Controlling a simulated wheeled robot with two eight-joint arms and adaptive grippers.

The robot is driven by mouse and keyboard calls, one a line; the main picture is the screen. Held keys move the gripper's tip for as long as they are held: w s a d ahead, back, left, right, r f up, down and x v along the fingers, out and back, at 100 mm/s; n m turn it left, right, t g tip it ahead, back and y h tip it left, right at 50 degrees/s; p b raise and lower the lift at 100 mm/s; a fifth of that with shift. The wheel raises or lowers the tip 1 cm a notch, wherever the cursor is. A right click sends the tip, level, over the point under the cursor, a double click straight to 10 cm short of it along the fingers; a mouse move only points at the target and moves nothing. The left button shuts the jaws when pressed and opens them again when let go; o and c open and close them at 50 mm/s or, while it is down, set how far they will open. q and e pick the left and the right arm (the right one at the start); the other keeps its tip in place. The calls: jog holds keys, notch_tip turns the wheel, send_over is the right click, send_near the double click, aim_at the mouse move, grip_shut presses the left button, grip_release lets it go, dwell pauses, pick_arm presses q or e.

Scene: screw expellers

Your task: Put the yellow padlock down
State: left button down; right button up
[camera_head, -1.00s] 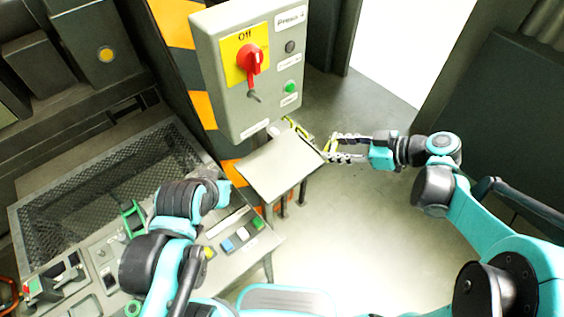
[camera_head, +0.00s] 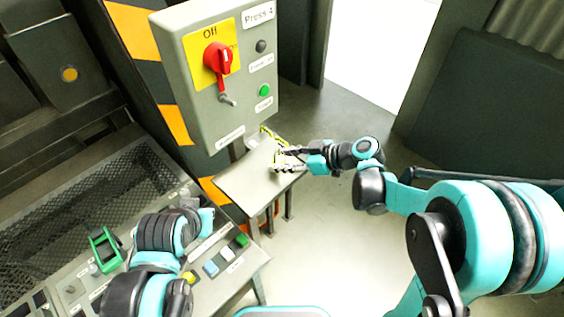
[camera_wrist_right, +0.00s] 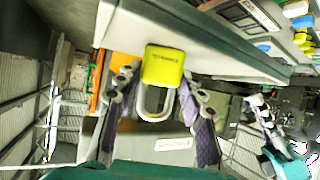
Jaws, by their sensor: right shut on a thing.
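The yellow padlock (camera_wrist_right: 163,65) is between the fingers of my right gripper (camera_wrist_right: 158,84) in the right wrist view, with its grey shackle toward my wrist. My right gripper is shut on it. In the head view my right gripper (camera_head: 280,160) is over the right back part of the small grey shelf (camera_head: 245,188), below the switch box. The padlock is too small there to make out clearly, and I cannot tell whether it touches the shelf.
The switch box (camera_head: 217,85) with a red rotary switch (camera_head: 217,58) stands just behind the shelf. A console (camera_head: 205,270) with coloured buttons is at the lower left. A green handle (camera_head: 104,248) stands on it. Open floor lies right of the shelf.

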jog(key=shift+r, duration=0.15)
jog(key=shift+f, duration=0.2)
jog(key=o, duration=1.2)
